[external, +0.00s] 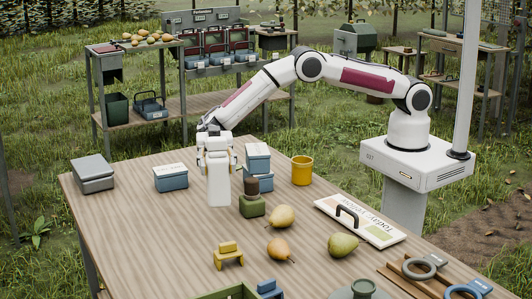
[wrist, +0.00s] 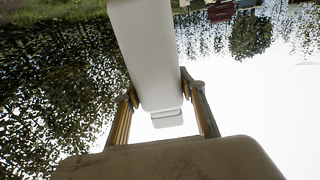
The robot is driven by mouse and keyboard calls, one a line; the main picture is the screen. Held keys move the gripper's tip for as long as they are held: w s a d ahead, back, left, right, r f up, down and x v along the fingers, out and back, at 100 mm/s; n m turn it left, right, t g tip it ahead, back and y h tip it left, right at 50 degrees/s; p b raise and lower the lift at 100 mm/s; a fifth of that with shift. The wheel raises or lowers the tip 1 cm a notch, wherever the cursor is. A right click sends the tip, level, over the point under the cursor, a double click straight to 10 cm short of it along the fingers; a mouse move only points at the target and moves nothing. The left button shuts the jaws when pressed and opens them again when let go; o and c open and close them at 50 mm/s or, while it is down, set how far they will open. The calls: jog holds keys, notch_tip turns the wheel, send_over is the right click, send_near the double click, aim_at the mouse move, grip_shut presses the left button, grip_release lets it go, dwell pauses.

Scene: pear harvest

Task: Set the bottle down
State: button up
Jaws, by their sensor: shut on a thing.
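The white bottle (external: 218,188) hangs upright from my gripper (external: 217,162) over the left middle part of the wooden table (external: 130,225). My gripper points down and is shut on the upper part of the bottle, one finger on each side. In the wrist view, the white bottle (wrist: 150,55) runs up between the two fingers of my gripper (wrist: 160,90). Whether the bottle's base touches the tabletop or is slightly above it, I cannot tell.
Right of the bottle stand a green block with a brown top (external: 252,206), blue boxes (external: 257,160) and a yellow mug (external: 302,170). A blue box (external: 171,178) and grey box (external: 92,174) are left. Pears (external: 281,216) and a yellow stand (external: 229,255) lie in front. The left front table is clear.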

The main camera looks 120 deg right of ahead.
aim_at(219, 202)
dwell(0.4)
jog(key=shift+f, duration=3.1)
jog(key=shift+f, duration=0.1)
jog(key=shift+f, duration=1.8)
jog(key=shift+f, duration=0.1)
jog(key=o, duration=1.6)
jog(key=shift+f, duration=0.1)
jog(key=shift+c, duration=0.2)
jog(key=v, duration=1.2)
